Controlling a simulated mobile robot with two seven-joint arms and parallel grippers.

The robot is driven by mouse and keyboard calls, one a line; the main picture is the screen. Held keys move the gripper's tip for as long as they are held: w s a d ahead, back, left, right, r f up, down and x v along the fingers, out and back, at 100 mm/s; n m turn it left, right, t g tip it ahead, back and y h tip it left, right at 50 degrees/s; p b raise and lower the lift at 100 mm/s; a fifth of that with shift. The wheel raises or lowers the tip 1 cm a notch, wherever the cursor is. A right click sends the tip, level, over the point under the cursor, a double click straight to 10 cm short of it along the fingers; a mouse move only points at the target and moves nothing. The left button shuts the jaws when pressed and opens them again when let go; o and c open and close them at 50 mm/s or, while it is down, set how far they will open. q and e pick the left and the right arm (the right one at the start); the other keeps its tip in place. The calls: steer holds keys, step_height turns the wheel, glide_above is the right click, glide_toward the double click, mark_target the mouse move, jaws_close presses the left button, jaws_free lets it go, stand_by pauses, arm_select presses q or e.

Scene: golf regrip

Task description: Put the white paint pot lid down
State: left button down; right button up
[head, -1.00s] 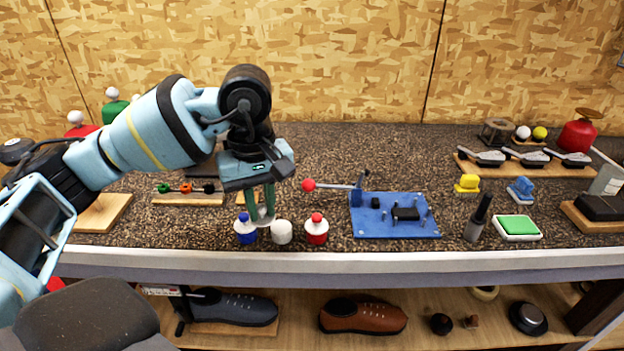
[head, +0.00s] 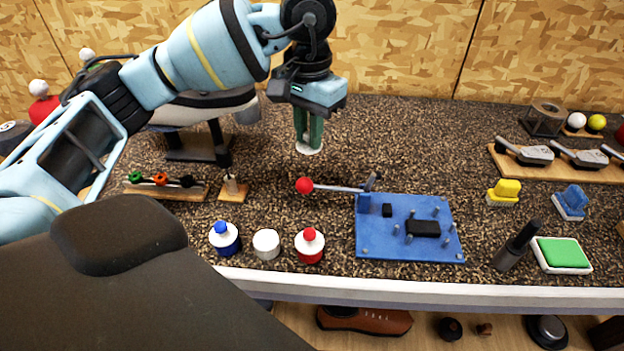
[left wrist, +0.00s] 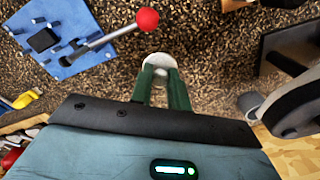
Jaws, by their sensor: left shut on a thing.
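My left gripper (head: 308,146) is shut on the white paint pot lid (head: 307,150), a small pale disc at its fingertips. The lid also shows in the left wrist view (left wrist: 160,60), between the green fingers (left wrist: 162,72). The gripper points down over the speckled counter, behind the pots; I cannot tell whether the lid touches the counter. My right gripper is not in view.
A blue fixture (head: 380,240) with a red-knobbed lever (head: 304,186) stands right of the pots. A rack with coloured pieces (head: 160,180) and a small wooden stand (head: 232,189) are at left. Bare counter (head: 420,140) lies right of the gripper.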

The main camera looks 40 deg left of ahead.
mark_target(308, 147)
arm_select(q)
steer(key=shift+s+f, duration=0.1)
steer(key=shift+f, duration=0.1)
step_height(308, 147, down, 6)
steer(key=shift+r, duration=0.1)
steer(key=shift+f, duration=1.85)
steer(key=shift+f, duration=0.1)
steer(key=shift+f, duration=0.15)
steer(key=c, duration=1.6)
jaws_free()
steer(key=shift+o, duration=1.2)
